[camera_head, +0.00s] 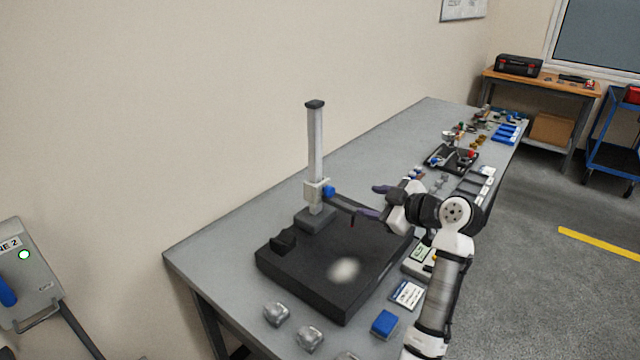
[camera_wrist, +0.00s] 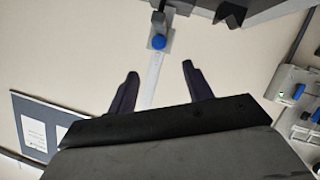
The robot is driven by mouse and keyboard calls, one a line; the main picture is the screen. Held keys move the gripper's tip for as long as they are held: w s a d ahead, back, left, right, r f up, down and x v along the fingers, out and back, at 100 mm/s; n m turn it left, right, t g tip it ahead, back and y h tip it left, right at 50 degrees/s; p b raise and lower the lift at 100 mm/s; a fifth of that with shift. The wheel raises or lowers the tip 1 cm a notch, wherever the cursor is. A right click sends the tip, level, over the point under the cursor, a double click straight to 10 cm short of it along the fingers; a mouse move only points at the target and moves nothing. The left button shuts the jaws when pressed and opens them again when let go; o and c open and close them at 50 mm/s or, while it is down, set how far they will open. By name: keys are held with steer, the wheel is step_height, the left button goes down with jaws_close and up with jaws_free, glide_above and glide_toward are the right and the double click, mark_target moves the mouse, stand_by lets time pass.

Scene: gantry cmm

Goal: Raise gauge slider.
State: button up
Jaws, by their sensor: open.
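The gauge slider (camera_head: 314,190) is a pale block on the upright light-grey column (camera_head: 315,140) of a height gauge. It sits low on the column, a little above the dark foot (camera_head: 315,220). A blue knob (camera_head: 329,191) is on its right side, and a dark arm reaches right from it. My gripper (camera_head: 366,200) is open and empty, to the right of the slider and apart from it. In the wrist view, the blue knob (camera_wrist: 158,42) lies beyond the gap between my open fingers (camera_wrist: 160,69), with the pale column below it in the picture.
The gauge stands on a black plate (camera_head: 300,273) on the long grey table (camera_head: 225,245). Metal blocks (camera_head: 276,314) and a blue block (camera_head: 384,323) lie at the front. A black tray (camera_head: 440,158) and small parts line the right side. The table behind the gauge is clear.

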mark_target(332, 191)
steer(key=x, duration=1.4)
steer(key=shift+w+a+r, duration=0.15)
jaws_close()
steer(key=shift+r, duration=0.15)
